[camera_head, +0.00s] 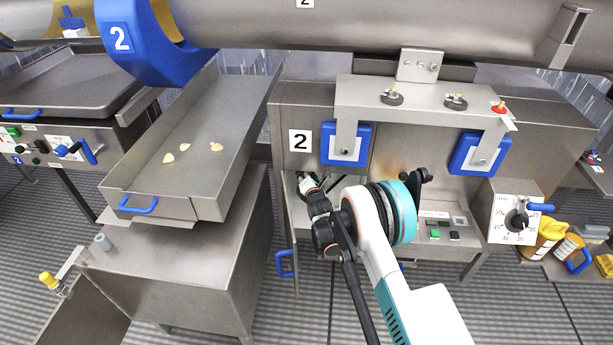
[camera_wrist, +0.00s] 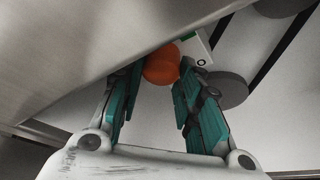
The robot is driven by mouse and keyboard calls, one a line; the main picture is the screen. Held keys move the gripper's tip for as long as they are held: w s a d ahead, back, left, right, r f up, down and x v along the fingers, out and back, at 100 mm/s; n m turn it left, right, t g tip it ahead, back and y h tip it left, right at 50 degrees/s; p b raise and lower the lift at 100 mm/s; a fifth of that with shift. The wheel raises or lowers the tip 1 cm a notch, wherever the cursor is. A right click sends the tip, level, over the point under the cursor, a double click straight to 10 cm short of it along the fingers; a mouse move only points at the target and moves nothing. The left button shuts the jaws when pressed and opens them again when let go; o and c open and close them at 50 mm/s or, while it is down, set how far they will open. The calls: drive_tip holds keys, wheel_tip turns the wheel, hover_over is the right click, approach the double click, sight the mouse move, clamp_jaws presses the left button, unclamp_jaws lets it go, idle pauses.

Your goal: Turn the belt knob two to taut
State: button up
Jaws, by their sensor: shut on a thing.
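An orange round knob (camera_wrist: 161,65), which I take for belt knob two, sits between my fingertips in the wrist view. My gripper (camera_wrist: 162,72) is shut on it, with one teal finger on each side. A white label plate (camera_wrist: 198,50) with a green mark is just beside the knob. In the head view my gripper (camera_head: 308,184) reaches into the front of the machine below the "2" plate (camera_head: 300,141). The knob is hidden there by my gripper and arm, so I cannot read its setting from that view.
A grey pulley (camera_wrist: 226,90) and dark belt are close to my right finger. A slanted metal panel (camera_wrist: 90,45) is close on the left. A narrow door with a blue handle (camera_head: 285,264) stands below my gripper. A tray (camera_head: 190,140) is at left; a dial box (camera_head: 515,212) is at right.

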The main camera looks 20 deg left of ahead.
drive_tip(key=o, duration=1)
drive_tip(key=shift+o, duration=0.2)
drive_tip(key=shift+s, duration=0.15)
drive_tip(key=v, duration=1.2)
